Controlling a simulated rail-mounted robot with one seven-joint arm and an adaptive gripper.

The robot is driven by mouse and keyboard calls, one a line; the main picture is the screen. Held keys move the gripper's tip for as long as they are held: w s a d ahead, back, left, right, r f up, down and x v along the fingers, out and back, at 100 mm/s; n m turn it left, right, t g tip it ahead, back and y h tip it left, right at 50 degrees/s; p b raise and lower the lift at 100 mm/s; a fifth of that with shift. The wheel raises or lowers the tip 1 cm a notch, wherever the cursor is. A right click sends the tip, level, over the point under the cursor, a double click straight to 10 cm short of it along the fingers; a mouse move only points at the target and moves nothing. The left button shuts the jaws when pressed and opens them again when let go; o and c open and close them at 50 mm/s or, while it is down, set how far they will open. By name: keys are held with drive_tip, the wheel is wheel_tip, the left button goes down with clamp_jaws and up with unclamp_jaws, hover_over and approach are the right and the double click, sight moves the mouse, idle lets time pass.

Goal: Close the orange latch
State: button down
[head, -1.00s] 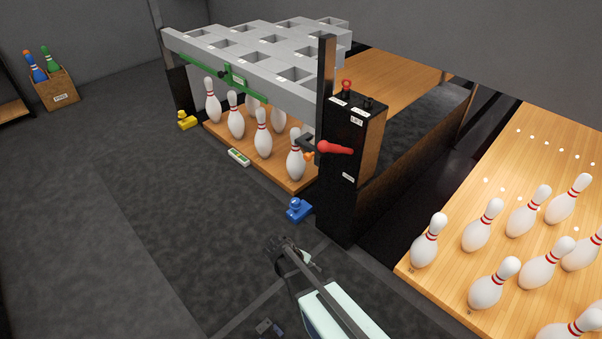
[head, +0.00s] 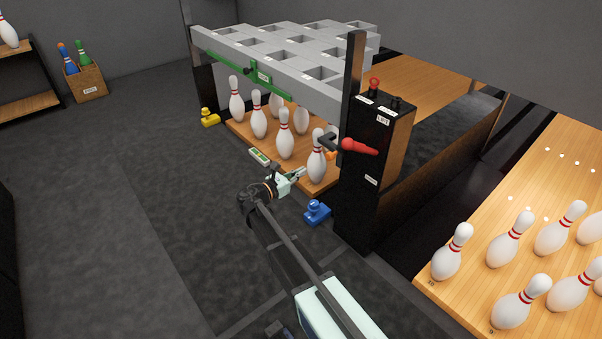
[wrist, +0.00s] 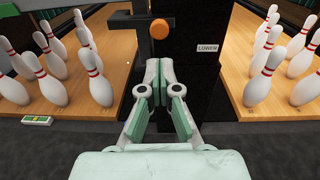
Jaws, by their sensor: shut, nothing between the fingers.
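The orange latch knob (wrist: 159,28) shows in the wrist view on the black machine post, just above and beyond my fingertips. In the head view only a small bit of the orange latch (head: 331,156) shows, beside the red lever handle (head: 358,147). A dark bracket sits next to it. My gripper (head: 300,173) is in front of the pin deck, to the lower left of the latch. In the wrist view my gripper (wrist: 159,68) is shut and empty, pointing at the post below the knob. It looks apart from the knob.
White pins (head: 285,135) stand on the wooden deck (head: 246,130) left of the post. More pins (head: 507,240) stand on the right lane. A blue piece (head: 317,212) and a yellow piece (head: 210,117) lie on the floor. A "LOWER" label (wrist: 208,48) is on the post.

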sight(329, 157)
drive_tip(key=b+x, duration=0.1)
drive_tip(key=x, duration=1)
drive_tip(key=shift+w+d, duration=0.1)
drive_tip(key=shift+d, duration=0.1)
drive_tip(key=shift+w+d, duration=0.1)
drive_tip(key=p+x, duration=0.2)
drive_tip(key=x, duration=0.3)
drive_tip(key=shift+d+r, duration=0.1)
drive_tip(key=shift+r, duration=0.05)
drive_tip(key=p+v, duration=0.1)
drive_tip(key=v, duration=1.3)
